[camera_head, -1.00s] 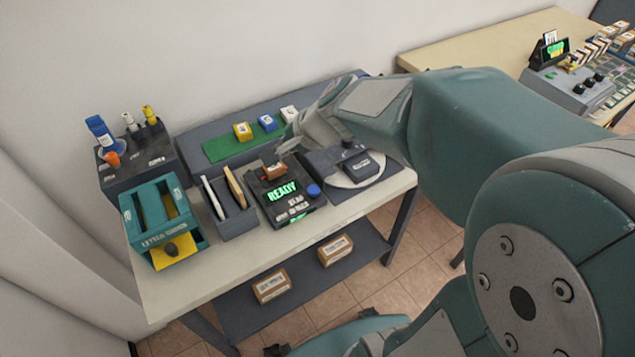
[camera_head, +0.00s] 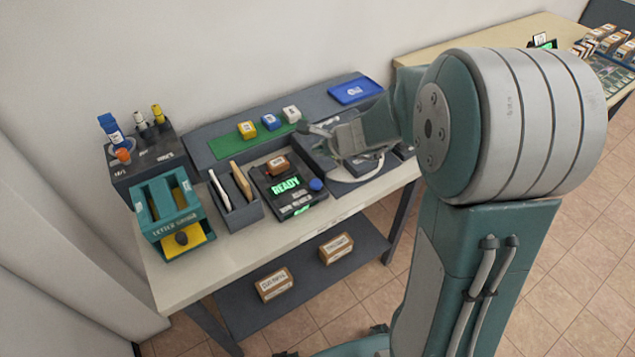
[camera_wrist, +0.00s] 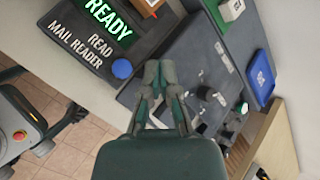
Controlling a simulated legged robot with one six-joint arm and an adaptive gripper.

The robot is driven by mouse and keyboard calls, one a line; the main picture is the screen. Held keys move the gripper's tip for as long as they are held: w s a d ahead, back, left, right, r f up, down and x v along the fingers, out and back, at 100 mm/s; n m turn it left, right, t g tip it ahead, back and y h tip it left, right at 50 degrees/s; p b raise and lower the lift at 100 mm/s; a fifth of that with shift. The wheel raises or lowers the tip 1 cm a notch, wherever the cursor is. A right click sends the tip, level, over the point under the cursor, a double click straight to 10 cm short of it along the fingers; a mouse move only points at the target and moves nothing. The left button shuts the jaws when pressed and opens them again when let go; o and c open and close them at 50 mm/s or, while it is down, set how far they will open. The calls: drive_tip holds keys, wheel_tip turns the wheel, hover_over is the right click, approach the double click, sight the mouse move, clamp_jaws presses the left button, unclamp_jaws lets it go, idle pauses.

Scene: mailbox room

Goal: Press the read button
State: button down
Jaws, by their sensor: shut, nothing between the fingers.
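The mail reader (camera_head: 296,206) is a dark box on the table with a green lit "READY" screen (camera_head: 286,185). Its blue round button (camera_head: 316,184) is at its right side, by the "READ" label. In the wrist view the button (camera_wrist: 122,69) shows left of my gripper, on the reader (camera_wrist: 75,45). A brown parcel (camera_head: 277,165) sits at the back of the reader. My gripper (camera_wrist: 159,64) is shut and empty, apart from the button in the wrist view. In the head view my gripper (camera_head: 309,129) is above the dark unit right of the reader.
A slotted holder (camera_head: 243,216) with envelopes and a teal letter gauge (camera_head: 168,215) stand left of the reader. Small coloured boxes (camera_head: 269,122) sit on a green mat behind. A blue tray (camera_head: 355,91) lies at the back right. Parcels (camera_head: 274,285) lie on the lower shelf.

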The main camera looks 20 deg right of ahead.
sight(313, 180)
drive_tip(key=shift+a+f, duration=0.2)
drive_tip(key=shift+f, duration=4.1)
drive_tip(key=shift+s+f, duration=0.1)
drive_tip(key=shift+f, duration=0.2)
drive_tip(key=shift+f, duration=0.55)
drive_tip(key=shift+r, duration=0.95)
drive_tip(key=shift+r, duration=2.5)
